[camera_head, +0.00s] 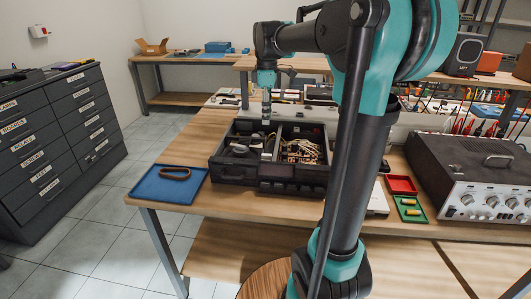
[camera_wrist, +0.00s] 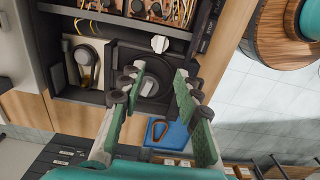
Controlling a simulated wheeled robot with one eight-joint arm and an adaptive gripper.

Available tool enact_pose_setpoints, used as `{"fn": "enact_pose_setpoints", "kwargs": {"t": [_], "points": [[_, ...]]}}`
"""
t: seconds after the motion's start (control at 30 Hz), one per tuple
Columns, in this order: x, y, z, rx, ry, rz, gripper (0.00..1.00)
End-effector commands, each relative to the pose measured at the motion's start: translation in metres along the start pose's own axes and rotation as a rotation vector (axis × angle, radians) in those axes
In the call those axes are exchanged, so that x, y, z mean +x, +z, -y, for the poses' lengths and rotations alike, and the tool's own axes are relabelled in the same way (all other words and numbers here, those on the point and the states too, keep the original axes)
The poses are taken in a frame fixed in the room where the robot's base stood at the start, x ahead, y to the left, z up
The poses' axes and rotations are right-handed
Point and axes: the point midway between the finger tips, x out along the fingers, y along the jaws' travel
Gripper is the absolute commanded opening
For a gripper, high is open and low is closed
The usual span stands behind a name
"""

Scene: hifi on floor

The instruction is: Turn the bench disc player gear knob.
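The bench disc player (camera_head: 265,188) is an open black case on the wooden bench, with its inner parts showing. In the wrist view its case wall (camera_wrist: 95,97) frames a black round part (camera_wrist: 148,86) and a small white toothed knob (camera_wrist: 160,44). I cannot tell for certain which of these is the gear knob. My gripper (camera_wrist: 155,82) is open, with its green-padded fingers on either side of the black round part. Whether they touch it is unclear. In the head view my gripper (camera_head: 267,117) points down over the player's left compartment.
A blue tray (camera_head: 150,190) with a brown loop lies left of the player. Red (camera_head: 401,185) and green (camera_head: 410,209) trays and a silver amplifier (camera_head: 475,210) stand to the right. Circuit boards and wires fill the player's right compartment. A drawer cabinet (camera_head: 60,140) stands at left.

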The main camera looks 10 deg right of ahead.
Motion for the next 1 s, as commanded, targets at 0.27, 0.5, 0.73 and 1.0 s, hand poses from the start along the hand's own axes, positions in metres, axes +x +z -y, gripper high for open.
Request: {"fn": "enact_pose_setpoints", "kwargs": {"t": [0.27, 0.5, 0.73, 1.0], "points": [[0.056, 0.000, 0.000, -0.001, 0.000, 0.001, 0.33], [0.103, 0.000, 0.000, -0.002, 0.000, 0.001, 0.33], [0.137, 0.000, 0.000, -0.002, 0.000, 0.001, 0.33], [0.151, 0.000, 0.000, -0.002, 0.000, 0.001, 0.33]]}}
